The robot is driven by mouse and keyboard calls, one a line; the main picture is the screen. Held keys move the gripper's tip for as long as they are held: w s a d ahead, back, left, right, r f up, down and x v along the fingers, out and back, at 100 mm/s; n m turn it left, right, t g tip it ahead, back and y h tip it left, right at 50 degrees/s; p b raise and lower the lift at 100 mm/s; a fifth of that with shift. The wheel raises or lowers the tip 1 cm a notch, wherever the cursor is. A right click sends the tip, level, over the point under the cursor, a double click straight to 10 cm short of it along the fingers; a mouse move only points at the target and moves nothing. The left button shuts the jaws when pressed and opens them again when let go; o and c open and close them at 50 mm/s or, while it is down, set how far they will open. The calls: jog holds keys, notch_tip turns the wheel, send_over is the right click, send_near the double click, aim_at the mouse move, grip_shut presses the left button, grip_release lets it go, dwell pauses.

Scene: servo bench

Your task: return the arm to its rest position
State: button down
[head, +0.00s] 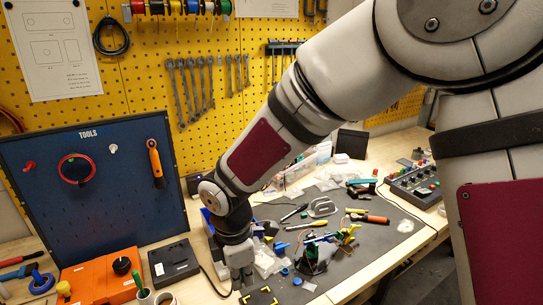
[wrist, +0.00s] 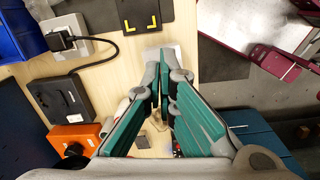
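My arm reaches down from the upper right in the head view, with my gripper (head: 241,280) pointing down over the front of the bench. In the wrist view my gripper (wrist: 160,72) shows its two green-sided fingers converging until the grey tips nearly meet. It looks shut, and I see nothing held between the tips. The fingers hide part of the bench just below them. How far the tips are above the bench is hard to tell.
A dark pad with yellow corner marks (head: 258,298) lies by my gripper. A black box (head: 174,262), orange case (head: 100,280) and blue tool panel (head: 95,190) stand to the left. Tools and parts crowd the grey mat (head: 385,235) to the right; a control box (head: 415,185) stands beyond.

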jog(key=s+d+r+m+t+b, duration=0.1)
jog(key=d+r+m+t, duration=0.2)
jog(key=d+r+m, duration=1.05)
jog(key=s+d+r+m+t, duration=0.1)
jog(key=s+d+r+m, duration=0.2)
jog(key=s+d+m, duration=0.1)
jog(key=s+d+r+m+t+b, duration=0.1)
jog(key=s+d+r+m, duration=0.2)
jog(key=s+d+m, duration=0.2)
jog(key=shift+s+d, duration=0.7)
jog(key=shift+d, duration=1.2)
